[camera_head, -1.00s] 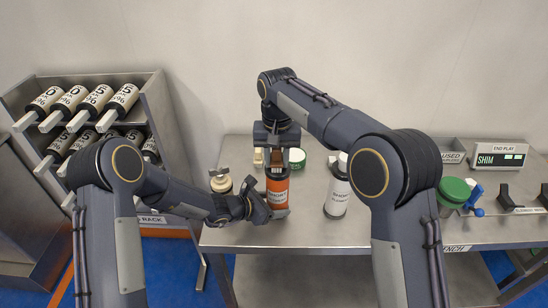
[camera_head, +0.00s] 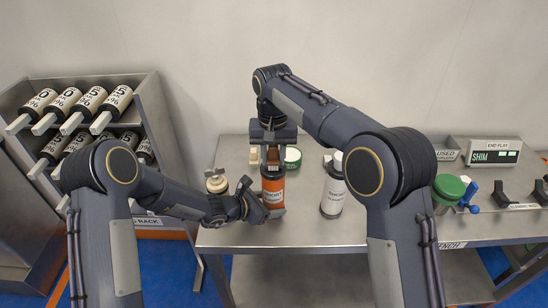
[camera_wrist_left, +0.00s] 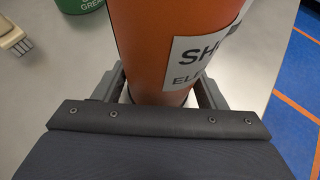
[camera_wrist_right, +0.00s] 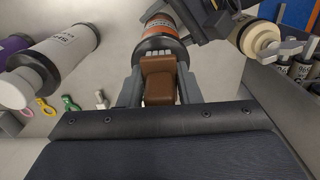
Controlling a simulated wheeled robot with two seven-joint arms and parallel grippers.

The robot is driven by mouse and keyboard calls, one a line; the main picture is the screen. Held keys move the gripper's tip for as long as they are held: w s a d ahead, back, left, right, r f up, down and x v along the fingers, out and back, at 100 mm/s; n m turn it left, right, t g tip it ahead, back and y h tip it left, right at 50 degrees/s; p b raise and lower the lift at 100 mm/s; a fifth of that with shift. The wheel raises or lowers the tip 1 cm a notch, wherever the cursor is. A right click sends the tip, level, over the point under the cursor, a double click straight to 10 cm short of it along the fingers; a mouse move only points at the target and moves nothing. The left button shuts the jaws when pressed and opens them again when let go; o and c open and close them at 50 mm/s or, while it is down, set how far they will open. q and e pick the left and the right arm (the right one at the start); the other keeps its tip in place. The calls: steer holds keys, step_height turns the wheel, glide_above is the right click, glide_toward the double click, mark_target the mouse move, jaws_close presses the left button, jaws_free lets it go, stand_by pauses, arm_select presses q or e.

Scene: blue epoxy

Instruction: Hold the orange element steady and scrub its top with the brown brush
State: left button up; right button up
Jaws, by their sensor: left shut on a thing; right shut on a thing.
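The orange element (camera_head: 273,190) stands upright on the bench, an orange cylinder with a white label and a dark top. My left gripper (camera_head: 262,212) is shut around its lower part from the left; the element also fills the left wrist view (camera_wrist_left: 165,45). My right gripper (camera_head: 271,146) points down above the element and is shut on the brown brush (camera_wrist_right: 158,80). In the right wrist view the brush's pale bristles are at the dark top of the element (camera_wrist_right: 160,38). I cannot tell for sure whether they touch.
A white labelled cylinder (camera_head: 333,190) stands to the right of the element. A cream-topped container (camera_head: 217,183) is close on the left. A rack of labelled cylinders (camera_head: 150,100) stands left. The front of the bench (camera_head: 310,232) is clear.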

mark_target(262, 182)
steer(key=shift+r, duration=2.8)
arm_select(q)
steer(key=o, duration=1)
step_height(262, 182, up, 10)
